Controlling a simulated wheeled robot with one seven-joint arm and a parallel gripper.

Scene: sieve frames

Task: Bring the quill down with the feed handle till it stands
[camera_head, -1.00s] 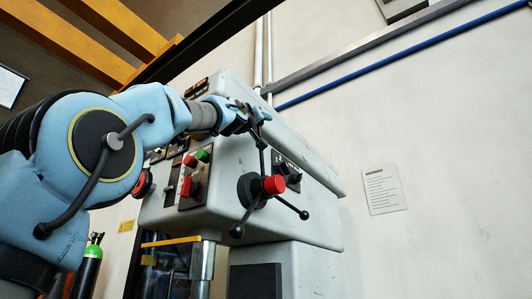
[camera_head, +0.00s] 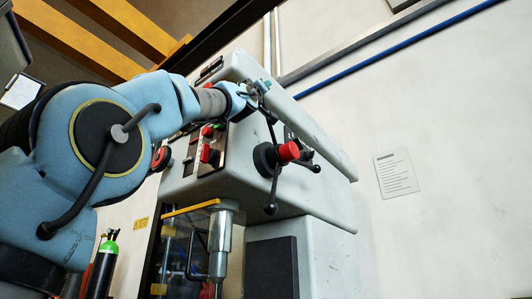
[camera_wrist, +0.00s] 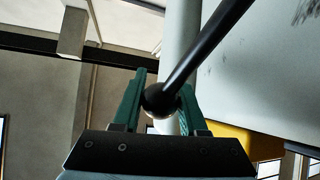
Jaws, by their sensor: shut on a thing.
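The drill press's feed handle has a dark hub with a red cap (camera_head: 288,151) and three dark spokes with ball ends. One spoke (camera_head: 271,128) points up and slightly left, one down, one right. My gripper (camera_head: 259,88) is at the upper spoke's end. In the wrist view my gripper (camera_wrist: 162,100) is shut on the dark ball end (camera_wrist: 160,98), with a green jaw on each side and the spoke running up and right. The quill area is a bright metal cylinder (camera_head: 220,245) under the machine head; its lower end is not clearly seen.
The grey machine head (camera_head: 305,120) carries a panel with red and green buttons (camera_head: 209,145) and a red knob (camera_head: 160,158) at its left. A green-topped gas cylinder (camera_head: 103,265) stands at lower left.

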